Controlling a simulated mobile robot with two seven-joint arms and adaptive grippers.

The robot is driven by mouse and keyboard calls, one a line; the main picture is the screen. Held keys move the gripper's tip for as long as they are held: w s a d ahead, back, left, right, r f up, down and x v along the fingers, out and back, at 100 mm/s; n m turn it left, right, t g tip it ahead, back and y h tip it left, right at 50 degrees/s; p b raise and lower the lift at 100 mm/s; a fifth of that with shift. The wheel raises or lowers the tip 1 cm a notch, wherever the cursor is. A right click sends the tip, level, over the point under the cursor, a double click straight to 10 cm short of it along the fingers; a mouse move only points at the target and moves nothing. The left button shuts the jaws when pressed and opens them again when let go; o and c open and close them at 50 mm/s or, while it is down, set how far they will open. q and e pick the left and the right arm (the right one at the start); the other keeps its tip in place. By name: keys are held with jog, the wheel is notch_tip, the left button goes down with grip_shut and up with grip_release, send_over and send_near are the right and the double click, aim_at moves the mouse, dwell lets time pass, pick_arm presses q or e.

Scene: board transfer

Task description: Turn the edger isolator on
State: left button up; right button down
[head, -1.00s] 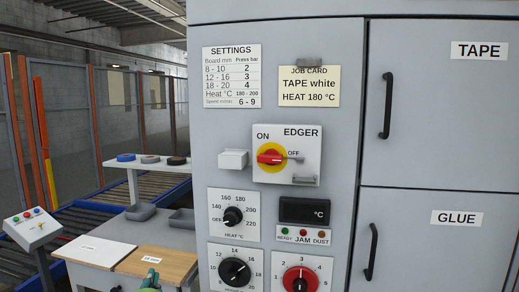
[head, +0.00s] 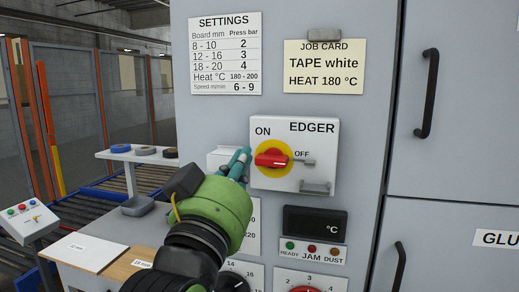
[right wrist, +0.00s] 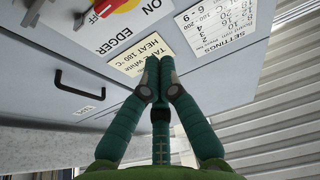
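The edger isolator is a white plate (head: 318,135) on the grey cabinet, marked ON at left and OFF at right. Its red handle (head: 271,159) sits on a yellow disc and lies level, on the OFF side. My right gripper (head: 240,162) is in front of the cabinet, its teal fingertips just left of the plate in the head view; contact cannot be told. In the right wrist view its fingers (right wrist: 158,68) are together with nothing between them, and the red handle (right wrist: 100,8) is at the top left, apart from them. My left gripper is out of view.
A small white box (head: 219,157) left of the isolator is partly behind my gripper. A metal hasp (head: 315,187) juts out below the handle. The display (head: 314,224) and dials are underneath. Cabinet door handles (head: 427,95) stick out at right.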

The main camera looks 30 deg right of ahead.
notch_tip(320, 180, up, 4)
jog(key=p, duration=0.5)
send_over(272, 160)
jog(key=a, duration=0.2)
jog(key=shift+w+a+f, duration=0.2)
jog(key=shift+w, duration=0.25)
jog(key=f, duration=0.3)
jog(key=shift+w+d+f, duration=0.15)
jog(key=shift+w, duration=0.05)
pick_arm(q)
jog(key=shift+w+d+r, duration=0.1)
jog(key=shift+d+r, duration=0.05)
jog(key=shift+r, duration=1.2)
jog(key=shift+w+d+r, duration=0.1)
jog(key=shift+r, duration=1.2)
pick_arm(e)
jog(key=shift+f, duration=0.55)
